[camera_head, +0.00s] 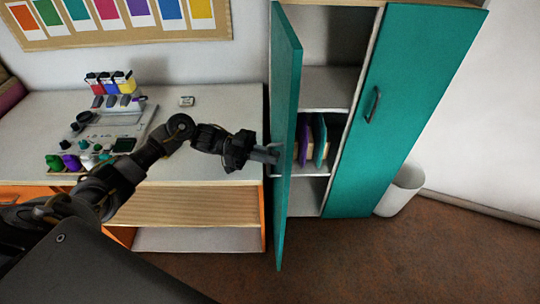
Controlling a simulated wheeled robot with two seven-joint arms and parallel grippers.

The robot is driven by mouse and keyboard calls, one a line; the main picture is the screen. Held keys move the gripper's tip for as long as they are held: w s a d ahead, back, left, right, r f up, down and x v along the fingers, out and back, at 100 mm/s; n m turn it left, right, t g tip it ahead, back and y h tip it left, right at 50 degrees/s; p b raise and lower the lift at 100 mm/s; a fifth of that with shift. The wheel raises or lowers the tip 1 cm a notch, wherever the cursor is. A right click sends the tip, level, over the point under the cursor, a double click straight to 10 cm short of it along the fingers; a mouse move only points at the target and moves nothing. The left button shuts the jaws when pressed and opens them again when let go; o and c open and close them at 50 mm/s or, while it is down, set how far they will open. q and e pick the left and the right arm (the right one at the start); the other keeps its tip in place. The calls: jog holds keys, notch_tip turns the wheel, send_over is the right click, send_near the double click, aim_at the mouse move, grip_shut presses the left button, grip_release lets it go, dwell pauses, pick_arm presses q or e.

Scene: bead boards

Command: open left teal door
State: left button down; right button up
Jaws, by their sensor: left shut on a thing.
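The left teal door (286,110) of the cabinet stands open, swung out so that I see it nearly edge-on. My left gripper (270,153) is shut on the door's handle (276,160), at the door's outer face. The right teal door (400,105) is closed, with a dark handle (373,105) near its left edge. Behind the open door I see pale shelves (326,90) and a purple board (305,141) and a teal board (320,139) standing upright inside. My right gripper does not show.
A grey-topped desk (215,110) stands left of the cabinet, with a tray (110,128) of small coloured items and a small pale object (187,101). A white bin (402,192) stands right of the cabinet. Brown floor (400,260) in front is clear.

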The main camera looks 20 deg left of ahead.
pick_arm(q)
jog(key=shift+f, duration=0.15)
jog(key=c, duration=1.9)
grip_release()
jog(key=a+b, duration=0.1)
jog(key=a, duration=0.2)
jog(key=a+b, duration=0.2)
jog(key=a, duration=0.2)
jog(key=s+a+b, duration=0.1)
jog(key=a, duration=0.2)
jog(key=shift+a, duration=0.4)
jog(key=shift+w+d, duration=0.1)
